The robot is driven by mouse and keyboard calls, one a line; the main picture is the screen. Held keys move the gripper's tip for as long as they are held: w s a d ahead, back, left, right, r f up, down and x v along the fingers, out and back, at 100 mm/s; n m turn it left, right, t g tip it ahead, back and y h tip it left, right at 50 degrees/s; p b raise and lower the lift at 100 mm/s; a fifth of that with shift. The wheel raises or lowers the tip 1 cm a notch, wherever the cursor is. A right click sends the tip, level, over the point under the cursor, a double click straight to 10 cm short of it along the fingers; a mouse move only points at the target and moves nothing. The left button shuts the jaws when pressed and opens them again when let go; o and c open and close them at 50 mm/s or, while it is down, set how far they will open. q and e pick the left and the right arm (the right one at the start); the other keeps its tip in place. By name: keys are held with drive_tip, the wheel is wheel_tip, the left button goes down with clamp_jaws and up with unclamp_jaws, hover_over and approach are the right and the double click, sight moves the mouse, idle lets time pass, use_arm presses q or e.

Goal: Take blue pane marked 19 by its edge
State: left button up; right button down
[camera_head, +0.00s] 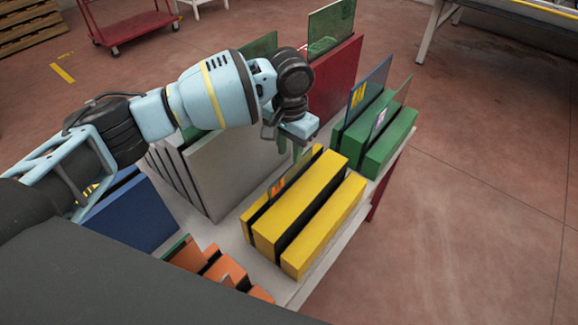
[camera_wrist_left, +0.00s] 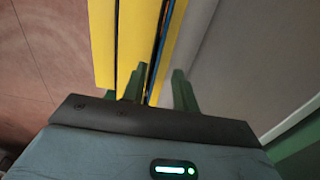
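A thin pane (camera_head: 297,172) stands upright in the yellow slotted rack (camera_head: 330,207), with an orange mark that I cannot read. In the left wrist view it shows nearly edge-on as a narrow blue strip (camera_wrist_left: 158,50) beside yellow rack blocks (camera_wrist_left: 132,35). My left gripper (camera_head: 291,146) is above the far end of this rack. Its green fingers (camera_wrist_left: 156,88) are apart, on either side of the strip's line; contact is not visible. Another blue pane (camera_head: 372,84) with a yellow mark, also unreadable, stands in the green rack (camera_head: 390,140). My right gripper is not in view.
A red rack (camera_head: 338,80) with a green pane (camera_head: 331,25) stands behind my gripper. A grey rack (camera_head: 235,170), a blue rack (camera_head: 135,215) and orange blocks (camera_head: 228,270) share the table (camera_head: 232,240). Floor at right is clear. A red cart (camera_head: 130,27) stands far off.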

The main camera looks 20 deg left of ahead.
sight(291, 170)
use_arm(q)
drive_tip(key=shift+w, duration=0.1)
drive_tip(key=shift+d+f+b, duration=0.15)
drive_tip(key=shift+f+b, duration=0.15)
drive_tip(key=shift+f, duration=3.55)
clamp_jaws()
